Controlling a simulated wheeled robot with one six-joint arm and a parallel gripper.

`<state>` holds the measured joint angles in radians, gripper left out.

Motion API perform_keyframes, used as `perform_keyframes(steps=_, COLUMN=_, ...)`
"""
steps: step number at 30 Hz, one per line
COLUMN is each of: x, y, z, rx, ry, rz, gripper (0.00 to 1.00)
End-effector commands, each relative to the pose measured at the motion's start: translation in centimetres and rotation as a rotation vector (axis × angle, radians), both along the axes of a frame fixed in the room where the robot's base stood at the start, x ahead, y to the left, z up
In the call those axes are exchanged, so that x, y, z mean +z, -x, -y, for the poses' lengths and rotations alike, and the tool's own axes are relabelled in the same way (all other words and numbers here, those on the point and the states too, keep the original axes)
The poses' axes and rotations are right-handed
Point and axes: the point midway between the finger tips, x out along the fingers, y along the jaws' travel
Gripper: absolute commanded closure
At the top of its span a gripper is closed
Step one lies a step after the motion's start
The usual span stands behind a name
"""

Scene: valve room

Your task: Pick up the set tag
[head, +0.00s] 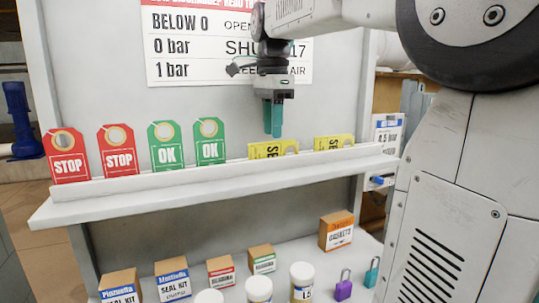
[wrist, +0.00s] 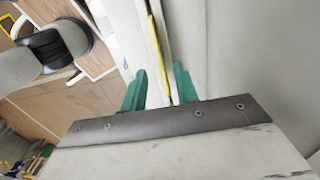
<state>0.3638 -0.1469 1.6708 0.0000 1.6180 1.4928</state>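Two yellow tags with black lettering lie on their sides on the shelf ledge; the lettering is too small to read surely as "SET". The left yellow tag (head: 266,150) is just below my gripper (head: 273,133), which points down with green fingers. The right yellow tag (head: 333,142) is further along the ledge. In the wrist view, my gripper (wrist: 159,88) is open, its fingers apart, and a thin yellow tag edge (wrist: 156,50) shows in line with the gap between them. I cannot tell whether either finger touches it.
Two red STOP tags (head: 119,158) and two green OK tags (head: 167,155) stand on the same shelf (head: 130,200), to the left. A notice board (head: 190,60) hangs behind my gripper. Boxes, tubs and padlocks (head: 343,289) stand on the lower surface.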

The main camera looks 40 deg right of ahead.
Motion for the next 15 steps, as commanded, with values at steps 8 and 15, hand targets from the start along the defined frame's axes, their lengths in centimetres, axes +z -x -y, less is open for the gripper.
perform_keyframes(steps=8, x=-3.9, y=-0.1, z=0.0, rx=0.002, ry=0.0, rz=-0.001, gripper=0.7)
perform_keyframes(steps=15, x=-4.4, y=-0.2, z=-0.1, rx=0.004, ry=0.0, rz=0.0, gripper=0.7)
